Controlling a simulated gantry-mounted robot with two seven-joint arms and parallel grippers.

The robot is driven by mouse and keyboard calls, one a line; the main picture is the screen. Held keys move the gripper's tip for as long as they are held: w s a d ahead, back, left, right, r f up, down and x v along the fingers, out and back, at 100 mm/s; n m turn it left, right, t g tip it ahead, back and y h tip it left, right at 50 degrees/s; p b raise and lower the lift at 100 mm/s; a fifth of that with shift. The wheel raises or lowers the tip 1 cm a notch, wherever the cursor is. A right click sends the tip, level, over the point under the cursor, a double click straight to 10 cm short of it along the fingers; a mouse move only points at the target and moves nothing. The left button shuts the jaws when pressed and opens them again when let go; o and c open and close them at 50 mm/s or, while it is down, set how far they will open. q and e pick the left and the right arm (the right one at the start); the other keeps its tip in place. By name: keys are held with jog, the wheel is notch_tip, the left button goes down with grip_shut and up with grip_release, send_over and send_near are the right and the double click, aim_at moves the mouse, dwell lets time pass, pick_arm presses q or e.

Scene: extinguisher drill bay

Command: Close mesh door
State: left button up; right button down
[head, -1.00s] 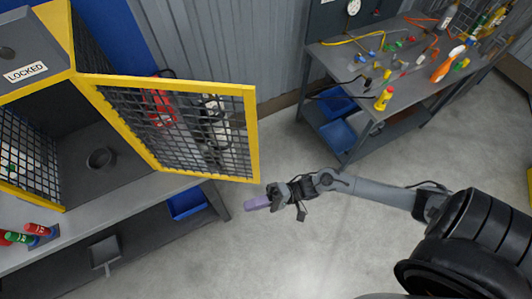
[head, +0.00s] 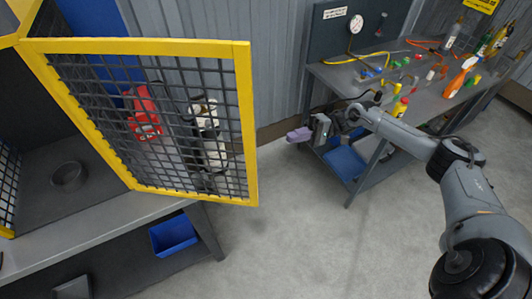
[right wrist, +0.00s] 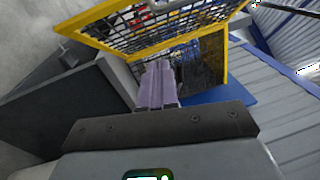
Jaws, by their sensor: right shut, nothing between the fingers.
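The yellow-framed mesh door (head: 248,130) stands open from the cage (head: 60,110), swung out to the right over the edge of the grey bench in the head view. It also shows in the right wrist view (right wrist: 98,42), across the upper part. My right gripper (head: 298,134) is shut and empty, its pale purple fingers together, to the right of the door's free edge and apart from it in the head view. The fingers also show in the right wrist view (right wrist: 157,85), pointing towards the cage and door. My left gripper is not in view.
A grey bench (head: 110,225) holds the cage, with a blue bin (head: 173,234) below. A red object (head: 143,112) shows through the mesh. At right, a workbench (head: 436,100) carries bottles and tools, with blue bins beneath. Open floor lies between the benches.

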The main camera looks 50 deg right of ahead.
jog(key=s+a+p+x, duration=0.1)
jog(key=s+p+x, duration=0.1)
jog(key=x, duration=0.9)
jog(key=shift+s+a+r+p, duration=0.2)
jog(key=shift+s+a+p, duration=0.05)
jog(key=shift+p, duration=0.25)
